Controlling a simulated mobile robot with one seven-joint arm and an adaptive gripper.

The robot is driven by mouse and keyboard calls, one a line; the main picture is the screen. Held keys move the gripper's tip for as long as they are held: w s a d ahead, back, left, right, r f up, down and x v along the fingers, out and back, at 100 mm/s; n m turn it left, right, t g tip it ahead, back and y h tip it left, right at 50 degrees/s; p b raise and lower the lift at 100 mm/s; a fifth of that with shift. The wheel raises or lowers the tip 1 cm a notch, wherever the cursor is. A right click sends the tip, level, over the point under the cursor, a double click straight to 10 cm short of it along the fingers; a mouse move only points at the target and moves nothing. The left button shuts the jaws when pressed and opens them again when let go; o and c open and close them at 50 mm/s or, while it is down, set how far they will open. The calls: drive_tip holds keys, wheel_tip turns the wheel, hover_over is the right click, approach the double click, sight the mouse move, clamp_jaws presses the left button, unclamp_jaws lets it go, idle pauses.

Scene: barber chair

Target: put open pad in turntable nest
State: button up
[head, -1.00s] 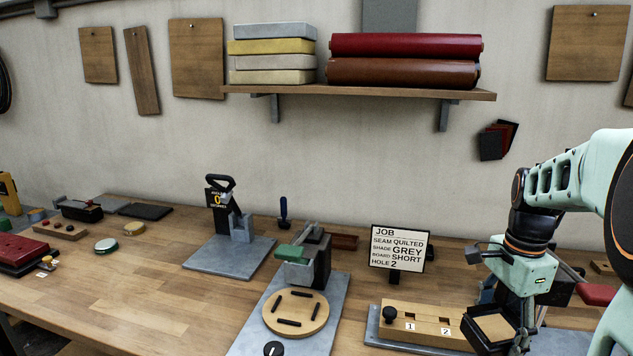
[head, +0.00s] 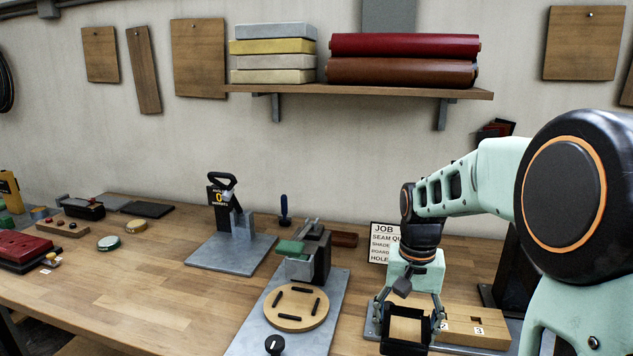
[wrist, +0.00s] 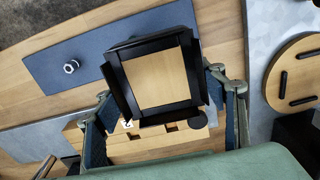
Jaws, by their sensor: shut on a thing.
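The open pad (head: 404,348) is a square wooden board with black flaps standing up around its edges. It also shows in the wrist view (wrist: 155,78), board side facing the camera. My gripper (head: 409,312) is shut on the pad and holds it in front of the numbered wooden block. The turntable nest (head: 296,308) is a round wooden disc with several black bars on top, to the left of my gripper in the head view. Its bars are empty of any pad. In the wrist view the disc (wrist: 298,75) is at the right edge, apart from the pad.
A grey press with a green pad (head: 290,247) stands behind the turntable. A black knob (head: 275,345) is in front of it. The numbered block (head: 475,325) is beside my gripper. My arm partly hides the job sign (head: 382,245).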

sight(386, 327)
drive_tip(key=a+n, duration=0.2)
drive_tip(key=a, duration=0.1)
drive_tip(key=a+n, duration=0.1)
drive_tip(key=shift+w+a+f, duration=0.15)
drive_tip(key=shift+f, duration=0.2)
drive_tip(key=r+p, duration=0.1)
drive_tip(key=p, duration=0.2)
drive_tip(key=shift+d+p, duration=0.2)
drive_tip(key=shift+p, duration=0.15)
drive_tip(key=s+r+p, duration=0.1)
drive_tip(key=p, duration=0.3)
drive_tip(key=shift+r+p, duration=0.2)
drive_tip(key=shift+p, duration=0.15)
drive_tip(key=p, duration=0.2)
drive_tip(key=shift+s+r+p, duration=0.3)
drive_tip(key=shift+p, duration=0.05)
drive_tip(key=shift+s+a+p, duration=0.1)
drive_tip(key=shift+s+p, duration=0.2)
drive_tip(key=shift+p, duration=0.75)
